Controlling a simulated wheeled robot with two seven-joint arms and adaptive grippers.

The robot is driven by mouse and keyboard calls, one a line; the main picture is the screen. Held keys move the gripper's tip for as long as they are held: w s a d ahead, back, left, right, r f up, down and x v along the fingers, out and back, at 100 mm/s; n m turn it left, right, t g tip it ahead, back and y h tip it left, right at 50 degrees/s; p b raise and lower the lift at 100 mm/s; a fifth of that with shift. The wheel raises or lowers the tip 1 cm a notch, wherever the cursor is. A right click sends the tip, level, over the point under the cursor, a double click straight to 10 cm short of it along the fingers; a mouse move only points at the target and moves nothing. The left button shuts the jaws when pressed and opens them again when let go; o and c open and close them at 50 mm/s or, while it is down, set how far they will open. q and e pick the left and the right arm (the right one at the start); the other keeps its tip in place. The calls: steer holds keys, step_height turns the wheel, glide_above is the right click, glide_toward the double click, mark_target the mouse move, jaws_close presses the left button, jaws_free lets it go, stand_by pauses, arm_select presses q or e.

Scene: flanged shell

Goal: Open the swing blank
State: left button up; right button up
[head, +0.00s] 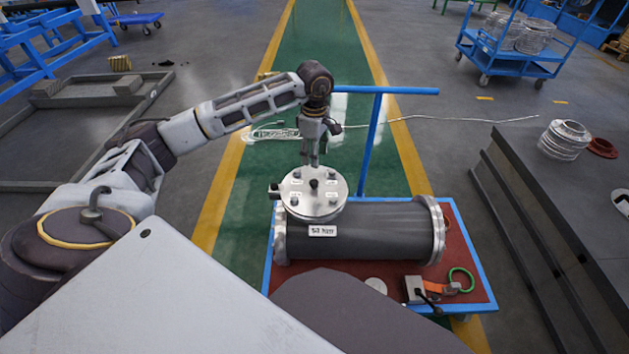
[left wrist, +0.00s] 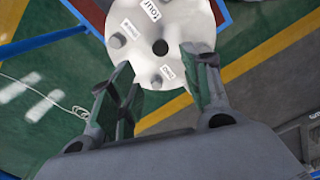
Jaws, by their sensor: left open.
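The swing blank is a round silver disc (head: 314,190) with bolts, white labels and a dark knob at its middle. It lies flat on top of the dark cylindrical shell (head: 365,232), which has a silver flange at each end. My left gripper (head: 313,160) points down just above the disc's far edge. In the left wrist view the disc (left wrist: 180,20) lies beyond the two spread fingers (left wrist: 155,75), with the dark knob roughly between their tips. The gripper is open and empty. My right gripper is not in view.
The shell rests on a blue-framed cart with a red top (head: 472,275) and a tall blue handle (head: 372,140). A small clamp with an orange strap and green ring (head: 461,280) lies at its front. A dark bench (head: 560,220) stands at right. Green floor behind is mostly clear.

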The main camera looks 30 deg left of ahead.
mark_target(314, 181)
arm_select(q)
step_height(314, 181, down, 10)
steer(key=shift+f+b, duration=0.1)
steer(key=shift+b, duration=0.8)
steer(key=shift+f, duration=0.95)
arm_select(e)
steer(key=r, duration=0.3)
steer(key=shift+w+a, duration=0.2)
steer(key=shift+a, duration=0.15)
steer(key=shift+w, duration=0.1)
arm_select(q)
jaws_close()
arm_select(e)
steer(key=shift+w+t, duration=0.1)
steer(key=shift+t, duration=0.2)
